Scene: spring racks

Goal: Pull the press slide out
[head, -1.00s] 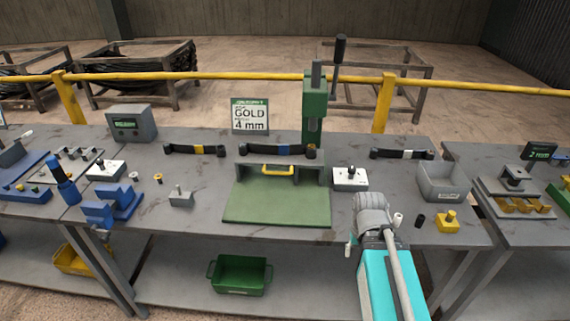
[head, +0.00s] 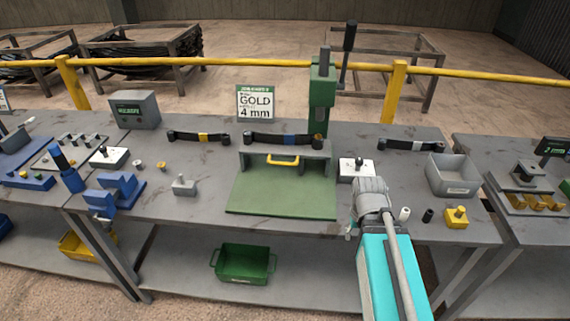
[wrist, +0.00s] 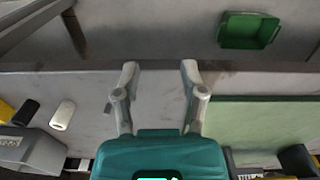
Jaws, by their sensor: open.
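The press has a green column (head: 322,102) with a black-knobbed lever at the back of the bench. In front of it is a grey housing (head: 325,166), with a yellow handle (head: 283,160) at its front opening, likely the slide's. A bare green plate (head: 278,196) lies before it and shows at right in the wrist view (wrist: 262,122). My gripper (head: 354,230) is right of the plate, near the bench's front edge, partly hidden by my arm. In the wrist view my gripper (wrist: 160,70) has two spread fingers with nothing between them.
White (head: 404,214) and black (head: 427,215) cylinders and a yellow block (head: 456,217) stand right of my arm. A grey bin (head: 453,174) is behind them. A white block (head: 356,169) with a knob stands right of the housing. A green bin (head: 243,263) sits on the lower shelf.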

